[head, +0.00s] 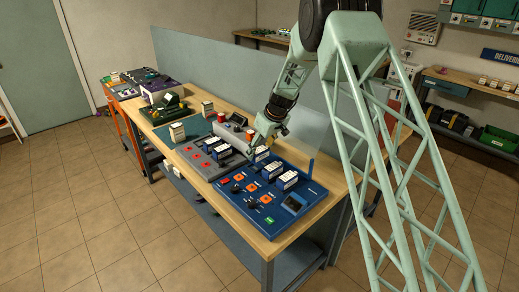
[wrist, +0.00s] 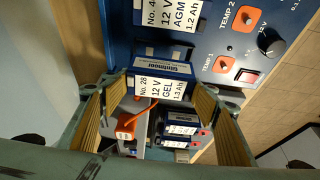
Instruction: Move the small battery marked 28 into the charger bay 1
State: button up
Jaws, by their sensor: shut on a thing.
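The small battery marked 28 (wrist: 160,88) shows in the wrist view with its white label reading "No. 28, 12 V, GEL, 1.3 Ah" and a blue top. My gripper (wrist: 166,98) is shut on it, with yellow ribbed fingers on either side. In the head view my gripper (head: 251,153) is low over the boards on the bench; the held battery is hard to make out there. A blue board (head: 247,209) carries several white-labelled batteries and knobs. A grey board (head: 201,170) with red parts lies to its left. I cannot tell which bay is bay 1.
A battery labelled 12 V AGM (wrist: 172,14) stands close to the held one. An orange part with a wire (wrist: 126,122) and blue batteries (wrist: 180,130) show below it. A clear panel (head: 306,135) stands behind the blue board. The bench's front edge (head: 240,233) is clear.

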aim_at(260, 157)
jog(key=shift+f+b, duration=0.3)
jog(key=shift+f, duration=1.25)
jog(key=shift+b, duration=0.95)
dwell(1.1)
jog(key=shift+f+b, duration=0.5)
jog(key=shift+f, duration=0.05)
dwell(0.8)
jog(key=o, duration=0.9)
jog(key=shift+f, duration=0.1)
jog(key=shift+s, duration=0.1)
jog(key=shift+v, duration=5.5)
